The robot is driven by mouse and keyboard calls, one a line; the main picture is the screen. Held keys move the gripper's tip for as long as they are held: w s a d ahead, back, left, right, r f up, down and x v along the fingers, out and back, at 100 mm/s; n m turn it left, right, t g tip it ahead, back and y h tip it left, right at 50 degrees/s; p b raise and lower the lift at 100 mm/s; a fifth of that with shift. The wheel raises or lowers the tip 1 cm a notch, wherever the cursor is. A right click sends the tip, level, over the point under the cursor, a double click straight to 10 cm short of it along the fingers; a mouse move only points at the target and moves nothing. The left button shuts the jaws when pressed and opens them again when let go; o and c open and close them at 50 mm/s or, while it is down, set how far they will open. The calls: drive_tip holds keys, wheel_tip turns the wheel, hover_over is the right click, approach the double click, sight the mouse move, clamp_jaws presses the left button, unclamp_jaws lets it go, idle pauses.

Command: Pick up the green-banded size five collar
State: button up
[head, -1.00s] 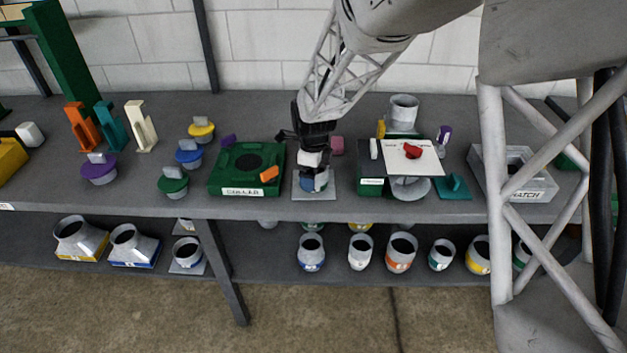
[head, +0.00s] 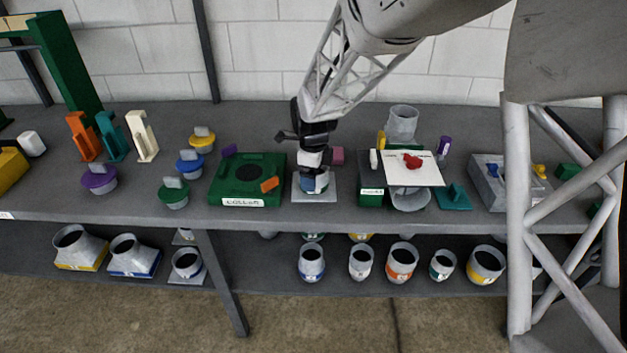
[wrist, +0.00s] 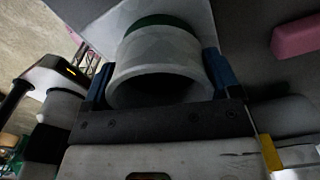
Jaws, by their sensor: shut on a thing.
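A grey, round collar with a green band (wrist: 158,55) sits between the two blue fingers of my gripper (wrist: 158,80) in the wrist view. Its open dark mouth faces the camera, and the band is at the far end. In the head view my gripper (head: 314,184) is low over a light grey square plate (head: 330,193) on the upper bench. The fingers and wrist hide most of the collar there. I cannot tell whether the collar still touches the plate. Its size mark is not readable.
A green box marked COLLAR (head: 218,187) stands left of the plate, and a green box with a white sheet (head: 425,172) stands right. A pink block (wrist: 296,36) is close by. Several banded collars, including a green-banded one (head: 442,266), are on the lower shelf.

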drive_tip(key=s+d+r, duration=0.1)
drive_tip(key=s+d, duration=0.1)
drive_tip(key=s, duration=0.5)
drive_tip(key=s+d, duration=0.2)
drive_tip(key=s, duration=0.6)
drive_tip(key=shift+d+r, duration=0.35)
drive_tip(key=shift+r, duration=0.05)
drive_tip(key=shift+s, duration=0.15)
drive_tip(key=w+a+r+n, duration=0.4)
drive_tip(key=w+a+n, duration=0.4)
drive_tip(key=w+a, duration=0.2)
drive_tip(key=w+a+r+n, duration=0.5)
drive_tip(key=w+a+n, duration=0.4)
drive_tip(key=a, duration=0.4)
drive_tip(key=shift+w+a+r+n, duration=0.15)
drive_tip(key=shift+w+a+n, duration=0.15)
drive_tip(key=shift+w, duration=0.25)
drive_tip(key=shift+f, duration=3.15)
